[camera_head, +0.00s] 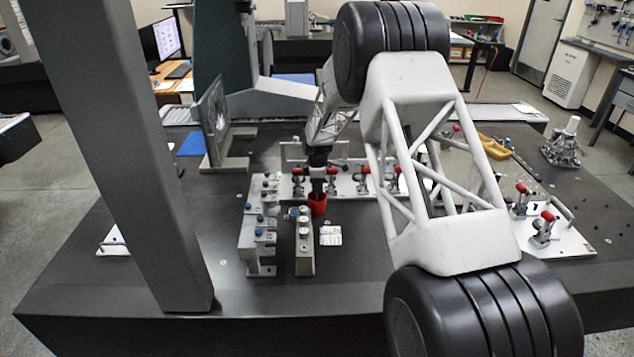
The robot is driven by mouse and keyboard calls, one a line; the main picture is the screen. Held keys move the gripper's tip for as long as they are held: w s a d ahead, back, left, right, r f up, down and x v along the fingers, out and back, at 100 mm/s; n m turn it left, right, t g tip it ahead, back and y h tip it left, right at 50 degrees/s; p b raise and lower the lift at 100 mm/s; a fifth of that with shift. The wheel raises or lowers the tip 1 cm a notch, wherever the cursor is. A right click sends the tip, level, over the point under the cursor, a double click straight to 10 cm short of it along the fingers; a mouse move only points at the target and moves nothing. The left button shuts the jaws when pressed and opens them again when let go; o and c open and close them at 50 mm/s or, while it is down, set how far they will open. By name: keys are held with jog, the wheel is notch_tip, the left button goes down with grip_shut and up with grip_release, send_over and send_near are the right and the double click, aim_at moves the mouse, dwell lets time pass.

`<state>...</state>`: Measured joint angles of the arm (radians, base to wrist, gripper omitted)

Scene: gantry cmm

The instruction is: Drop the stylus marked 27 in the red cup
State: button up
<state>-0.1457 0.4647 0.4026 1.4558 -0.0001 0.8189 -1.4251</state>
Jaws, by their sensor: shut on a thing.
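The red cup (318,206) stands upright on the dark table near the middle of the view. My gripper (318,184) points down directly above the cup, with its tips at about the cup's mouth. It is shut on a thin dark-blue piece, which appears to be a stylus, its lower end at or just inside the rim as far as I can tell. No number 27 is readable on it. The fingers are small and dark here, so their detail is hard to see.
A grey rack with blue knobs (250,242) and a beige block with round tops (305,256) stand left and in front of the cup. A small white card (330,235) lies right of the block. A white plate with red-handled clamps (345,184) stands close behind.

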jog(key=shift+f, duration=0.4)
jog(key=shift+f, duration=0.1)
jog(key=o, duration=1)
jog(key=shift+c, duration=0.2)
jog(key=shift+r, duration=3.9)
